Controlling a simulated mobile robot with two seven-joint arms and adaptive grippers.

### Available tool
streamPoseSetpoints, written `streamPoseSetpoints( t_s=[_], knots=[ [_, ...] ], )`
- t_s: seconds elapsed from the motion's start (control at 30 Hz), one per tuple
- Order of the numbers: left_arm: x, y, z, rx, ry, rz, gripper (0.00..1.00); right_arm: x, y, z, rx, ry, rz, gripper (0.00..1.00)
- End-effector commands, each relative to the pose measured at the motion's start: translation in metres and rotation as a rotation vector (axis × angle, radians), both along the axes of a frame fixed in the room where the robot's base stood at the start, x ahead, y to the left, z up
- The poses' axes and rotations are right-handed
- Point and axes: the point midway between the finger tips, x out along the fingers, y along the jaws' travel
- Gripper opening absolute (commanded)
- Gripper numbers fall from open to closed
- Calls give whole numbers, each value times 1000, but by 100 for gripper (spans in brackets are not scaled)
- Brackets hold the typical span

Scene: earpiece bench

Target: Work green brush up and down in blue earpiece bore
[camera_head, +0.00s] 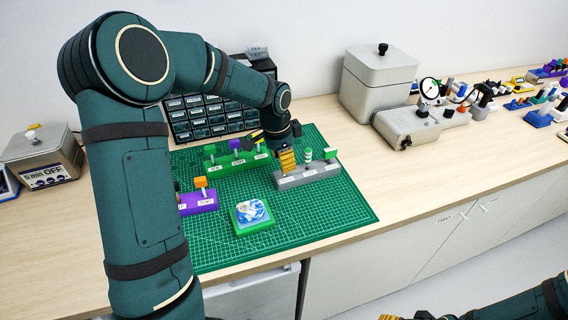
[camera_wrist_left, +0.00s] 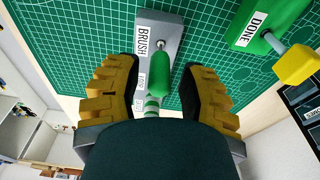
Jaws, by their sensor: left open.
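The green brush (camera_wrist_left: 158,74) stands in the grey rack (camera_head: 318,176) by the label BRUSH (camera_wrist_left: 143,40). In the left wrist view its green handle lies between the yellow fingers of my left gripper (camera_wrist_left: 160,92), which is open with gaps on both sides. In the head view this gripper (camera_head: 287,160) is over the rack's left end and hides the brush. A blue-and-white piece (camera_head: 251,212), possibly the blue earpiece, sits in a green holder (camera_head: 240,231) on the mat; its bore cannot be made out. Yellow parts of my right gripper (camera_head: 388,317) barely show at the bottom edge.
A striped tool (camera_head: 308,154) and a green-topped one (camera_head: 330,154) stand in the same rack. A green DONE rack (camera_head: 222,160) is behind, a purple rack (camera_head: 200,204) at left. The front right of the green mat (camera_head: 330,215) is clear.

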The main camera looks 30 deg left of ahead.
Motion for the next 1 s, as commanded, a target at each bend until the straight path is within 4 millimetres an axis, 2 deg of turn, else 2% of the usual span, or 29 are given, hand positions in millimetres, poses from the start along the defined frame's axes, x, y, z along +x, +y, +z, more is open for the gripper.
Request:
streamPoseSetpoints(
  t_s=[0.13,0.17,0.4,0.43,1.0],
  knots=[
    [0,0,1,0,0,0,40,0,0,1,0,0,0,47],
    [0,0,1,0,0,0,45,0,0,1,0,0,0,47],
    [0,0,1,0,0,0,3,0,0,1,0,0,0,47],
    [0,0,1,0,0,0,0,0,0,1,0,0,0,47],
    [0,0,4,1,1,0,0,0,0,4,0,0,0,47]
  ],
)
